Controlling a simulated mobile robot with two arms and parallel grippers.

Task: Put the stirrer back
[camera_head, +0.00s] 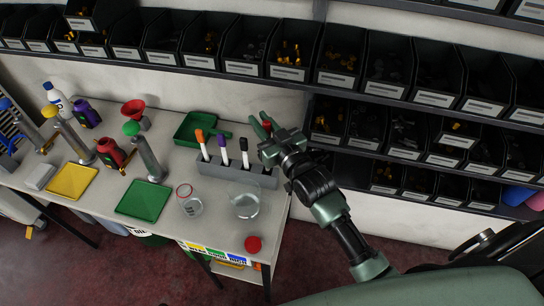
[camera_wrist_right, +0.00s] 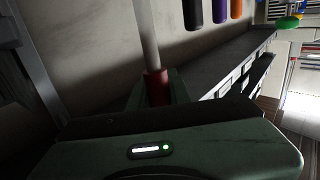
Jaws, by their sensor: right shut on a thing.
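My right gripper (camera_head: 266,131) is shut on the stirrer, beside and above the right end of the grey rack (camera_head: 232,171). In the head view only a bit of the stirrer's red part (camera_head: 267,126) shows between the green fingers. In the right wrist view the stirrer has a white rod (camera_wrist_right: 147,35) and a red grip (camera_wrist_right: 156,87) at the fingers. The rack holds upright sticks with an orange (camera_head: 200,136), a purple (camera_head: 222,143) and a black top (camera_head: 243,145). The stirrer's lower end is hidden in the head view. My left gripper is not in view.
A glass beaker (camera_head: 245,205) and a smaller glass jar (camera_head: 191,207) stand in front of the rack. A green tray (camera_head: 195,126) lies behind it. A red lid (camera_head: 253,244) is near the front edge. Shelves of black bins (camera_head: 393,66) rise behind my right arm.

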